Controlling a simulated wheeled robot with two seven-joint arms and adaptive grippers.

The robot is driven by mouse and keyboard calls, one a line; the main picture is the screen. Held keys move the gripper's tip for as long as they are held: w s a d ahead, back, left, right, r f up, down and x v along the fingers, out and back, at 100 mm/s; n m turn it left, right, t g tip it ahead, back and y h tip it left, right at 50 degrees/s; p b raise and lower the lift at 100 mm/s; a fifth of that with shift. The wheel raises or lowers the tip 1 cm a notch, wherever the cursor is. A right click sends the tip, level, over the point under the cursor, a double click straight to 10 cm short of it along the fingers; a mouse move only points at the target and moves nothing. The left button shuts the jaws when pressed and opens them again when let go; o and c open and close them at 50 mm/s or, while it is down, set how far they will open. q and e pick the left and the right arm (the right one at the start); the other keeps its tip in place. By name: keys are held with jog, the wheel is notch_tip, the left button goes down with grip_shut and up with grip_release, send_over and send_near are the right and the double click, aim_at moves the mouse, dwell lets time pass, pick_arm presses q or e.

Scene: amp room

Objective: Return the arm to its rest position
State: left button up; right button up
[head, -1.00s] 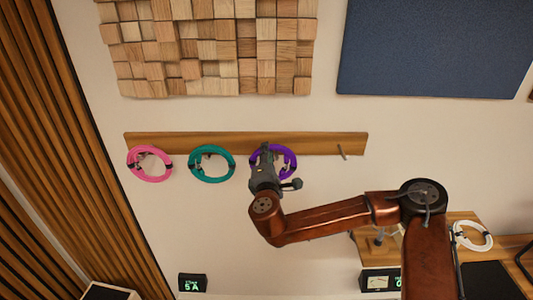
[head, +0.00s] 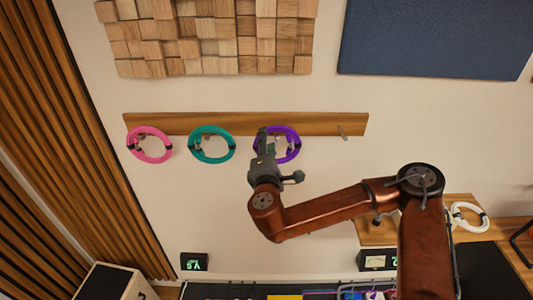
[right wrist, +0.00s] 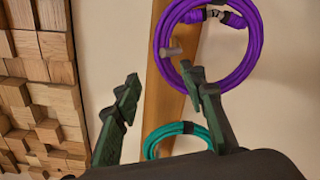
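My right arm reaches in from the lower right in the head view. Its gripper (head: 264,138) is in front of the left part of the purple cable coil (head: 293,147), close to the wall rail. In the right wrist view the two fingers (right wrist: 163,98) are wide apart with nothing between them. The purple coil (right wrist: 164,57) hangs around a peg (right wrist: 173,49); one fingertip overlaps its lower edge, and I cannot tell whether they touch. My left gripper is not in view.
The wooden rail (head: 228,124) also bears a pink coil (head: 131,143), a teal coil (head: 191,143) and a bare peg (head: 343,131). A white coil (head: 458,213) rests on a wooden surface at right. Small displays (head: 194,262) and desk equipment lie below.

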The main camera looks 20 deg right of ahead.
jog(key=v, duration=0.7)
jog(key=s+a+f+m+g+y, duration=0.1)
jog(key=s+f+m+g+y, duration=0.25)
jog(key=f, duration=1.05)
jog(key=s+a+f+m+g+y, duration=0.2)
jog(key=s+f+m+g, duration=0.15)
jog(key=f, duration=1.05)
jog(key=s+d+f+m+g+h, duration=0.1)
jog(key=s+d+f+m+g, duration=0.35)
jog(key=s+d+f, duration=0.85)
jog(key=s+d+f+m+g, duration=0.2)
jog(key=s+d+f+m, duration=0.7)
jog(key=s, duration=0.5)
notch_tip(320, 180, down, 31)
jog(key=s+a+n+g+b, duration=0.2)
jog(key=s+f, duration=1.9)
jog(key=f, duration=0.1)
jog(key=shift+s+f+n+g+b, duration=0.35)
jog(key=shift+s+f+g+b, duration=0.05)
jog(key=shift+g+b, duration=0.05)
